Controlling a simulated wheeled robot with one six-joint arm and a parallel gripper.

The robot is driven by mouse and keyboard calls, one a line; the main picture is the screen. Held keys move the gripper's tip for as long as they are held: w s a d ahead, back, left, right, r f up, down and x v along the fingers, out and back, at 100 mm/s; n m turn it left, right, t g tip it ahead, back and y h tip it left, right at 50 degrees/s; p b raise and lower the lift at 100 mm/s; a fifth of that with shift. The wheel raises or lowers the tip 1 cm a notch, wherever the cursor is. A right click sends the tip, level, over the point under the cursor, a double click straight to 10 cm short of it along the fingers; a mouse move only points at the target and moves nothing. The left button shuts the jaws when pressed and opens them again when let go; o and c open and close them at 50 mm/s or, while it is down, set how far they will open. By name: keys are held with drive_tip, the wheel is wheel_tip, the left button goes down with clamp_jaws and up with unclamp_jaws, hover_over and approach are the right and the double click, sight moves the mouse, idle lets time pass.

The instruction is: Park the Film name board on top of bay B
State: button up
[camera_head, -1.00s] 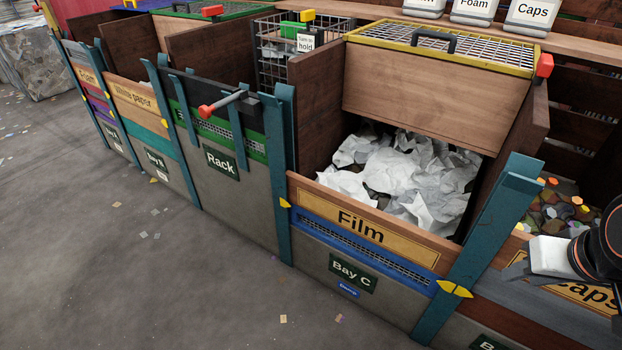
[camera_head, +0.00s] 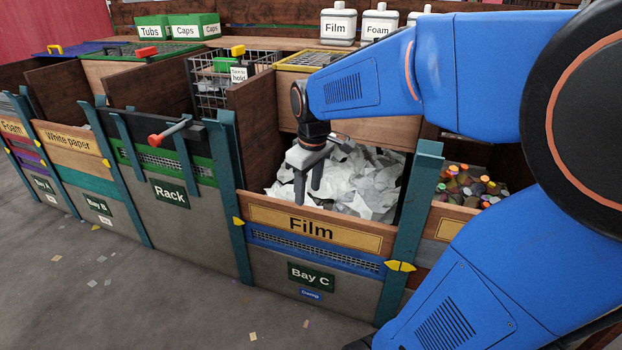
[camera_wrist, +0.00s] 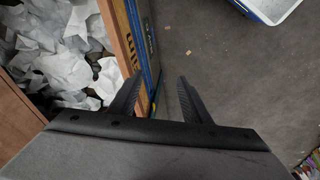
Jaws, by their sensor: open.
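The Film name board (camera_head: 345,238) is a wooden board with a yellow "Film" label, on top of the blue meshed board at bay C's front. It also shows in the wrist view (camera_wrist: 122,40). My gripper (camera_head: 308,195) is open and empty, pointing down at the board's top edge. In the wrist view its fingers (camera_wrist: 160,78) appear with the board near the left one; whether they straddle it I cannot tell. Bay B (camera_head: 120,224) is at the left, its front topped by the White paper board (camera_head: 73,142) above a teal board.
White scrap (camera_head: 345,180) fills bay C behind the board. Teal posts (camera_head: 408,235) with yellow clips flank it. The rack (camera_head: 185,215), with a red-ended handle (camera_head: 168,132), stands between bays B and C. Caps lie in the bay at right.

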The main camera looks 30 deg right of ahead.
sight(312, 218)
drive_tip(key=w+d+f+n+g, duration=0.1)
drive_tip(key=w+d+f+n, duration=0.1)
drive_tip(key=w+d+f, duration=0.3)
drive_tip(key=w+d+f+n+g, duration=0.1)
drive_tip(key=w+d+f, duration=0.2)
drive_tip(key=w+d, duration=0.35)
drive_tip(key=f, duration=0.5)
drive_tip(key=w+a+f, duration=0.1)
drive_tip(key=f, duration=0.5)
drive_tip(key=a+f, duration=0.1)
drive_tip(key=f, duration=0.5)
drive_tip(key=shift+w+f, duration=0.1)
drive_tip(key=shift+w, duration=0.15)
clamp_jaws()
idle(0.5)
drive_tip(key=c, duration=0.9)
unclamp_jaws()
clamp_jaws()
